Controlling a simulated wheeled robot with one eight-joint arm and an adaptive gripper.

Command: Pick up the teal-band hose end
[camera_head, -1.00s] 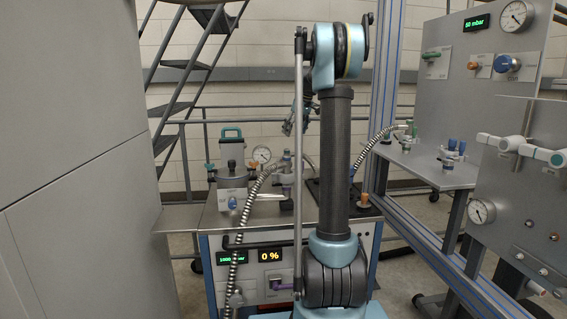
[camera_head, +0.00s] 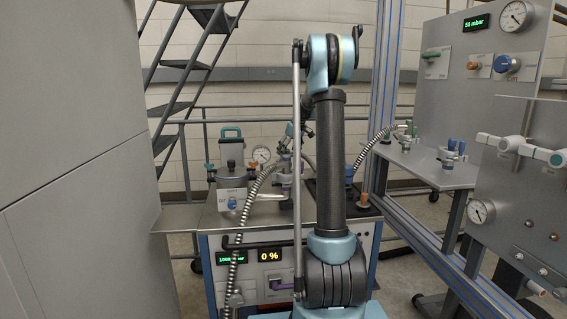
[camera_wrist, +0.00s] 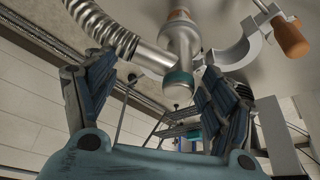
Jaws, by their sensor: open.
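In the wrist view, the teal-band hose end (camera_wrist: 178,77) is a metal tube with a teal ring at its lower end, joined to a ribbed metal hose (camera_wrist: 108,32). My gripper (camera_wrist: 158,70) is open, one finger on each side of the picture, with the hose end showing between and beyond them. I see no contact; the exact gap is hard to tell. In the head view, the ribbed hose (camera_head: 258,190) arches over the front of the bench. My gripper there is small and partly hidden by the fittings and my arm.
A clamp with an orange handle (camera_wrist: 291,38) sits right of the hose end in the wrist view. In the head view, a pot with a green handle (camera_head: 231,165) and a gauge (camera_head: 262,154) stand left of my gripper. A blue frame post (camera_head: 383,100) rises at the right.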

